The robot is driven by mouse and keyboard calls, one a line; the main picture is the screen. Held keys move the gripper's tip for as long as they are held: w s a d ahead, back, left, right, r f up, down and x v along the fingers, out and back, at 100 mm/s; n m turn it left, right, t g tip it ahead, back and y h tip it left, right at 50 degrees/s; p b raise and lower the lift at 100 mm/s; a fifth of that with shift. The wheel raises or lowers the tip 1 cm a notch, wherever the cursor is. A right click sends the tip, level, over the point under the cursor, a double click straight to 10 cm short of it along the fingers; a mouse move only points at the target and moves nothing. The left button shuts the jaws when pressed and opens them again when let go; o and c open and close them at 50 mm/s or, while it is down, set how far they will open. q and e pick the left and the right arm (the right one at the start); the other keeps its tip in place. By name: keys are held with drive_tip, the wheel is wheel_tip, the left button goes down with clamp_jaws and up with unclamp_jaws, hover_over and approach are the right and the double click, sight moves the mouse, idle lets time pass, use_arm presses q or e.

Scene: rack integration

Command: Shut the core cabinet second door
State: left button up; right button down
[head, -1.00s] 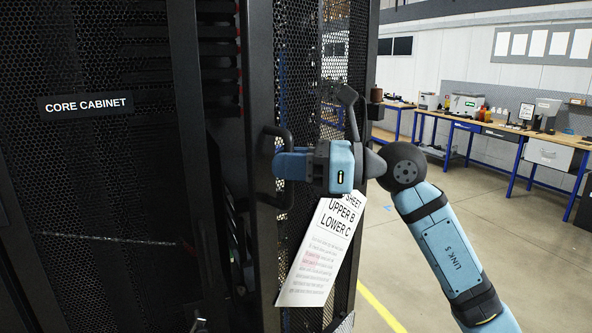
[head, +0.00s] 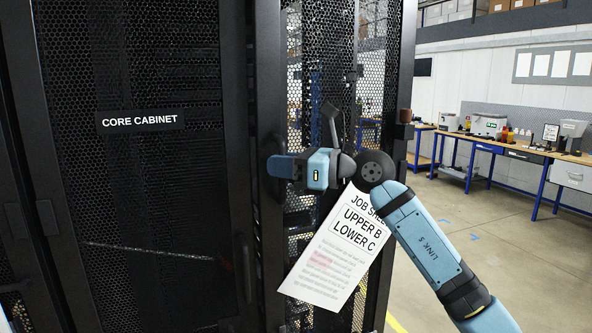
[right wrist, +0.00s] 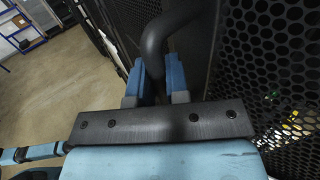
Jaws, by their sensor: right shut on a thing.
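The core cabinet's labelled mesh door (head: 140,165) fills the left of the head view. The second door (head: 385,75), also black mesh, stands to its right, with only a dark, narrow seam showing between them; whether it is flush or latched I cannot tell. My right gripper (head: 285,167) is at the second door's near edge, shut on its black handle. In the right wrist view the handle (right wrist: 160,35) curves down between the blue fingers (right wrist: 155,88), and the fingers hide part of it. My left gripper is not in view.
A tilted white job sheet (head: 330,255) reading "UPPER B, LOWER C" shows in front of the second door, below my gripper. Workbenches (head: 510,150) with equipment stand along the far wall at the right. The floor (head: 470,245) between is open.

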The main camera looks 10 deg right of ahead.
drive_tip(key=shift+w+a+m+t+h, duration=0.15)
drive_tip(key=shift+w+t, duration=0.05)
drive_tip(key=shift+w, duration=0.25)
drive_tip(key=shift+w+a+m+t+h, duration=0.15)
drive_tip(key=shift+w+t, duration=0.05)
drive_tip(key=shift+w, duration=0.2)
drive_tip(key=shift+w+a, duration=0.15)
drive_tip(key=shift+w, duration=0.4)
drive_tip(key=c, duration=1.1)
unclamp_jaws()
drive_tip(key=shift+s+d+f, duration=0.1)
drive_tip(key=shift+s+d, duration=0.1)
drive_tip(key=shift+d, duration=0.1)
drive_tip(key=b+v, duration=0.3)
drive_tip(key=v, duration=1)
drive_tip(key=shift+s+b, duration=0.25)
drive_tip(key=shift+b, duration=0.15)
